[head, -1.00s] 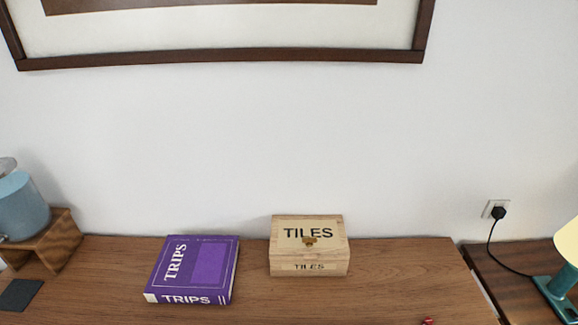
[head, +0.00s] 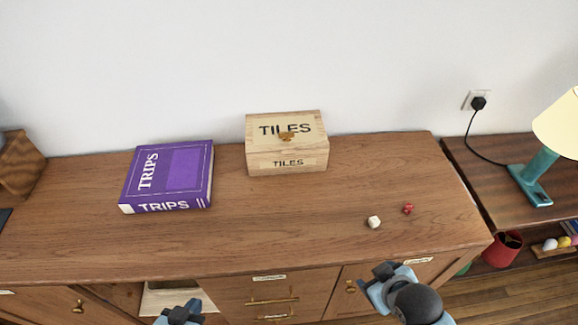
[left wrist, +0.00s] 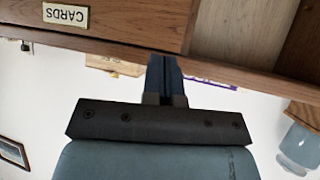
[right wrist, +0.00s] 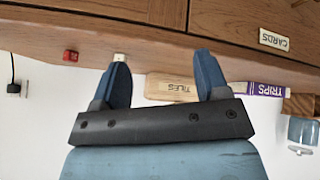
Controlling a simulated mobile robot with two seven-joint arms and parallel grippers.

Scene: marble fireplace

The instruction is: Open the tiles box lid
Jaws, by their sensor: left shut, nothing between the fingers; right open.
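The box also shows in the right wrist view (right wrist: 172,88), upside down. My left gripper (head: 181,312) is at the bottom of the head view, in front of the sideboard; the left wrist view shows its fingers (left wrist: 164,78) together and empty. My right gripper (head: 378,280) is in front of the drawers at lower right; the right wrist view shows its fingers (right wrist: 162,72) apart and empty.
A purple TRIPS book (head: 168,176) lies left of the box. A white die (head: 374,222) and a red die (head: 408,208) lie near the front right. A teal lamp (head: 540,165) stands on a lower table at right. The sideboard top (head: 270,215) before the box is clear.

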